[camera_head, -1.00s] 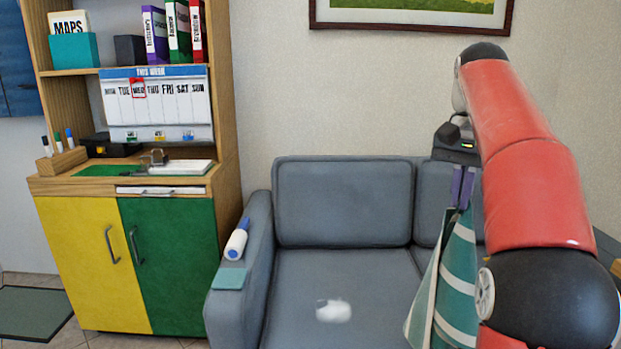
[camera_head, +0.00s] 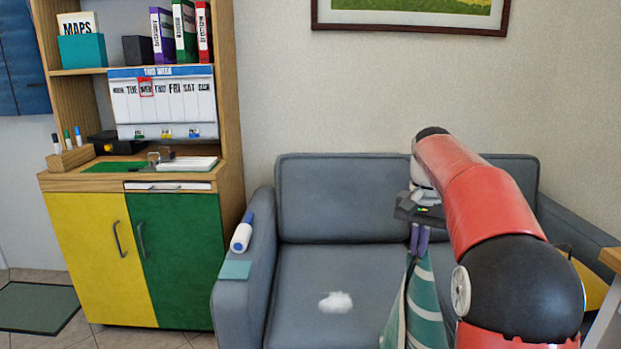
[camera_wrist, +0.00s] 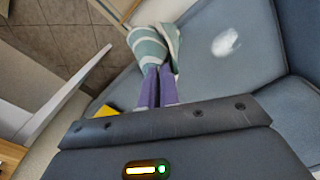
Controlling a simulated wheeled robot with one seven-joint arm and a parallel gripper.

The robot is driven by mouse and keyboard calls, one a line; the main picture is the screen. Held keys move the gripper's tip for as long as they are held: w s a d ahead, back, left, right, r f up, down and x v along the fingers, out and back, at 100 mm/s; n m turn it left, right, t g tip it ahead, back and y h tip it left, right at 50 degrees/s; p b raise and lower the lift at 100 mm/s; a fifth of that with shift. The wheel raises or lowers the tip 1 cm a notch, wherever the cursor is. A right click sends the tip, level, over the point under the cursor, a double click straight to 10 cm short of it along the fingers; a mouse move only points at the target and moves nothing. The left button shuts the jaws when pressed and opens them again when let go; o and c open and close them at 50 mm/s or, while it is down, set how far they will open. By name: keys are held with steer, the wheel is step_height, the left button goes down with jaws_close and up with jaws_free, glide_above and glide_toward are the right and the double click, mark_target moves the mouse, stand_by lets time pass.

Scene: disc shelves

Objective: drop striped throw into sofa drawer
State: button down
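The striped throw (camera_head: 424,305), green and white, hangs down from my gripper (camera_head: 419,250) in front of the grey sofa (camera_head: 345,200). My gripper's purple fingers are shut on the throw's top end. In the wrist view the throw (camera_wrist: 150,45) hangs beyond the closed fingertips (camera_wrist: 157,72), partly over the sofa seat edge and the tiled floor. The lower end of the throw is cut off in the head view. No sofa drawer can be made out; the sofa's lower front is out of view or hidden.
A blue-and-white bottle (camera_head: 241,233) and a teal cloth (camera_head: 235,270) are on the left armrest. A yellow-green cabinet (camera_head: 180,250) stands left. A wooden table edge (camera_head: 612,258) is at the right.

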steer(key=a+f+n, duration=0.1)
steer(key=a+f, duration=0.2)
steer(key=f, duration=0.7)
steer(key=s+a+f+n, duration=0.1)
steer(key=a+f, duration=0.3)
steer(key=f, duration=0.7)
steer(key=shift+s+f, duration=0.2)
steer(key=shift+a, duration=0.1)
steer(key=s+d+f+b, duration=0.1)
steer(key=s+f+b, duration=0.1)
steer(key=s+f, duration=0.65)
steer(key=s+d+f+b, duration=0.1)
steer(key=s+f+b, duration=0.2)
steer(key=f, duration=1)
steer(key=s+d+f+b, duration=0.1)
steer(key=s+f+b, duration=0.1)
steer(key=s+f, duration=0.65)
steer(key=w+f, duration=0.3)
steer(key=w, duration=1.7)
step_height(320, 180, down, 12)
steer(key=shift+w+a+r, duration=0.15)
steer(key=shift+w+a, duration=0.05)
